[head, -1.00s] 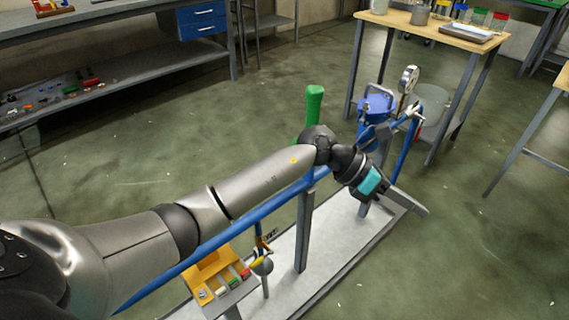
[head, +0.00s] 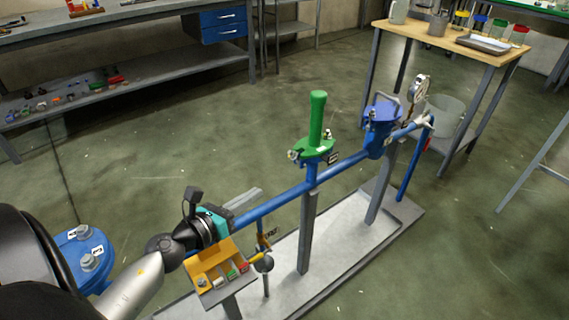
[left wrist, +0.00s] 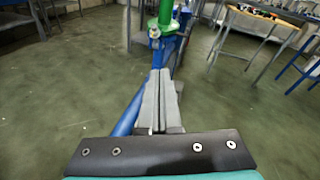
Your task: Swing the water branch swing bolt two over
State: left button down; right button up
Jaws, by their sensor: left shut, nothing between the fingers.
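A green capped branch (head: 317,118) stands upright on the blue pipe (head: 270,205). A small metal bolt (head: 293,156) shows at its flange's left side and another (head: 328,133) at its right. Small tags there are too small to read, so I cannot tell which bolt is number two or whether this is the water branch. My left gripper (head: 257,191) is shut and empty, above the pipe and left of the green branch, apart from it. In the left wrist view its closed fingers (left wrist: 160,75) point toward the green branch (left wrist: 165,15). My right gripper is out of view.
A blue branch (head: 380,125) with a handle and a gauge (head: 421,87) stand further right on the pipe. A yellow panel (head: 214,275) sits below my gripper. A blue flange (head: 82,250) with labelled bolts is at left.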

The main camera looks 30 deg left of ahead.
pick_arm(q)
send_near(295, 156)
notch_tip(295, 156, down, 4)
jog(key=w, duration=0.3)
jog(key=shift+w+r+p, duration=0.4)
jog(key=shift+w+r, duration=0.7)
jog(key=shift+w, duration=0.25)
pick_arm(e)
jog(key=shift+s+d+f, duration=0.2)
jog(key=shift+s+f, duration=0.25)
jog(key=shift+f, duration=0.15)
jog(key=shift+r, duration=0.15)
